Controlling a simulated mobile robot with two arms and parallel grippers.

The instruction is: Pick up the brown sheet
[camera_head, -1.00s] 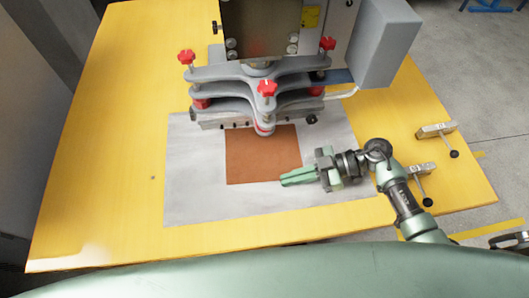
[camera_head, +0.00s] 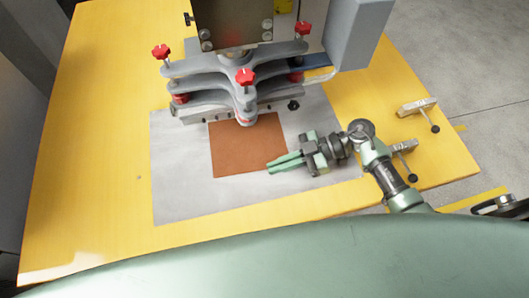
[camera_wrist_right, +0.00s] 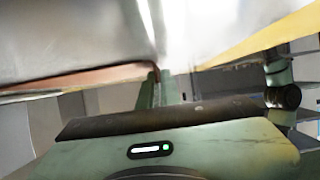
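The brown sheet (camera_head: 240,150) lies flat on a larger grey sheet, partly under the front of the press. My right gripper (camera_head: 269,166) is at the sheet's lower right edge in the head view, its two green fingers pointing left and overlapping that edge. In the right wrist view the fingers (camera_wrist_right: 157,88) look close together, and the brown sheet's thin edge (camera_wrist_right: 85,78) runs up to their tips. I cannot tell whether they grip the sheet. My left gripper is not in view.
The press (camera_head: 240,80) with red knobs stands directly behind the sheet. The grey sheet (camera_head: 185,205) covers the middle of the yellow table (camera_head: 95,190). Two small metal clamps (camera_head: 417,106) sit at the right. The table's left side is clear.

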